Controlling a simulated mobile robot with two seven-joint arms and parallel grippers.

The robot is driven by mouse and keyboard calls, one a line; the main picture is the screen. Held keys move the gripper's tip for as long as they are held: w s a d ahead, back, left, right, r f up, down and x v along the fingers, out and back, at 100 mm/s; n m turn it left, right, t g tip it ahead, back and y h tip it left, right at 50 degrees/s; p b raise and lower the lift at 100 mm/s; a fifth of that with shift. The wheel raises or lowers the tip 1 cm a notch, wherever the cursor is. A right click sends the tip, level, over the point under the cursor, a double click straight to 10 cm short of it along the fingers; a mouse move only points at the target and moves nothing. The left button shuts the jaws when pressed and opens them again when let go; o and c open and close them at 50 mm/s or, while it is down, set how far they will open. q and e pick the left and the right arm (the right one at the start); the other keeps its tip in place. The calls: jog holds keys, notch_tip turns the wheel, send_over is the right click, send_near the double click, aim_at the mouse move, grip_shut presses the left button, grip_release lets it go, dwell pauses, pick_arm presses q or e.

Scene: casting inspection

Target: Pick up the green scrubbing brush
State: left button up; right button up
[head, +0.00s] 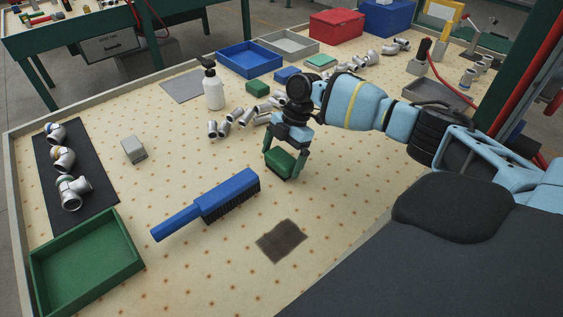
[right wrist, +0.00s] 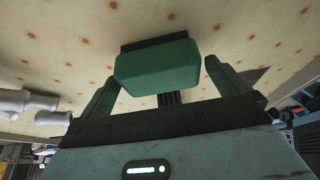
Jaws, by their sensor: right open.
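The green scrubbing brush (head: 280,164), a small green block with a dark bristle side, is under my right gripper (head: 283,158) near the middle of the table. In the right wrist view the brush (right wrist: 160,66) is between the green fingers of the right gripper (right wrist: 162,72). Gaps show on both sides, so the fingers are open around it and not closed on it. The far finger and part of the brush overlap in the head view, and its contact with the table is hard to judge. My left gripper is not in view.
A large blue brush (head: 215,203) lies left of the gripper, near a dark patch (head: 281,240). A green tray (head: 135,262) is at front left. Another green block (head: 257,87) lies further back.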

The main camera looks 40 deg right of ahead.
aim_at(281, 157)
jog(key=shift+a+f, duration=0.1)
jog(key=shift+f, duration=0.15)
jog(key=c, duration=0.9)
notch_tip(281, 157, up, 10)
jog(key=shift+r, duration=0.1)
jog(key=shift+c, duration=0.2)
jog(key=o, duration=0.5)
jog(key=shift+c, duration=0.2)
jog(key=c, duration=0.3)
jog(key=shift+c, duration=0.2)
jog(key=shift+s+a, duration=0.1)
